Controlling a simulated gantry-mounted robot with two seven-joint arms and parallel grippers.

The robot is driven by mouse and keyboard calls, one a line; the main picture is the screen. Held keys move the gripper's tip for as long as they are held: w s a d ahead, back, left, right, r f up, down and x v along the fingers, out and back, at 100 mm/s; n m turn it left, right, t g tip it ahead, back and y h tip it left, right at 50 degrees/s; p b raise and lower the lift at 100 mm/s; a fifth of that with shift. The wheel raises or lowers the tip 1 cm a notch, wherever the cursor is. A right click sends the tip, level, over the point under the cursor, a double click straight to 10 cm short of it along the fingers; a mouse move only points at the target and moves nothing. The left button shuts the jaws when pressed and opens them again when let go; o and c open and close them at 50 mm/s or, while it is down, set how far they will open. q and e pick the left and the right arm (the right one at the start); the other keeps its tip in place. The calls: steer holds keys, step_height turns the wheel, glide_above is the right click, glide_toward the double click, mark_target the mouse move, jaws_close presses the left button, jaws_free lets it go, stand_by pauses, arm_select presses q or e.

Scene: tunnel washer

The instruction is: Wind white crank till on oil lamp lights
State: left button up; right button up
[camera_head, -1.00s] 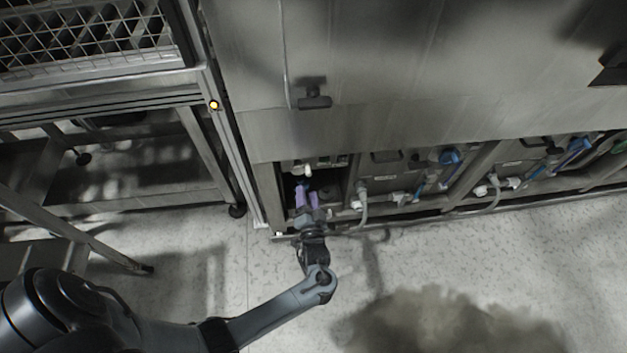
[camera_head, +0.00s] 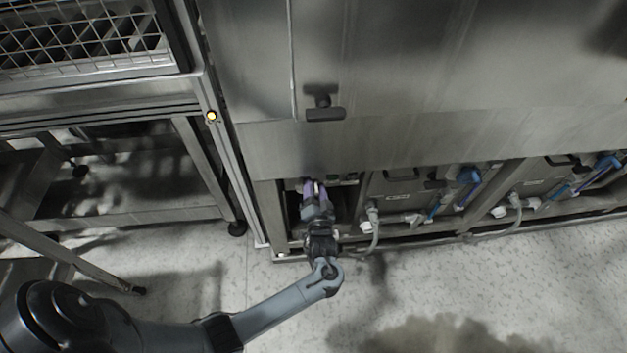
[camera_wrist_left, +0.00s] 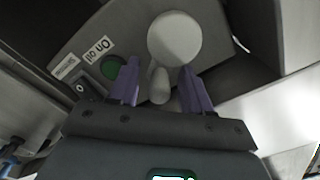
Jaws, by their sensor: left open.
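The white crank (camera_wrist_left: 174,38) shows in the left wrist view as a large round white disc with a smaller white handle (camera_wrist_left: 158,86) below it. My left gripper (camera_wrist_left: 160,84) is open, with one purple finger on each side of the handle and gaps visible at both sides. A round dark green lamp (camera_wrist_left: 113,67) sits left of the crank beside an "On oil" label (camera_wrist_left: 98,48); it looks unlit. In the head view my left gripper (camera_head: 315,187) reaches into a dark recess low in the machine, with a sliver of white between its fingers. My right gripper is not in view.
The steel machine (camera_head: 400,70) overhangs the recess. Pipes, hoses and blue-handled valves (camera_head: 469,176) line the cabinets to the right. A metal frame (camera_head: 200,170) stands to the left. The speckled floor (camera_head: 480,280) in front is open.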

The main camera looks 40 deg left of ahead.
arm_select(q)
steer(key=shift+w+a, duration=0.5)
steer(key=shift+a, duration=0.05)
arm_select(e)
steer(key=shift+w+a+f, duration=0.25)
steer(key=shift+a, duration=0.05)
arm_select(q)
steer(key=shift+d, duration=0.1)
steer(key=shift+c, duration=0.9)
steer(key=shift+s+f, duration=0.1)
steer(key=c, duration=0.7)
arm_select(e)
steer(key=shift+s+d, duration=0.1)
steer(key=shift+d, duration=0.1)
arm_select(q)
steer(key=shift+f+m+p, duration=0.2)
steer(key=shift+m+p, duration=0.15)
steer(key=shift+m, duration=0.15)
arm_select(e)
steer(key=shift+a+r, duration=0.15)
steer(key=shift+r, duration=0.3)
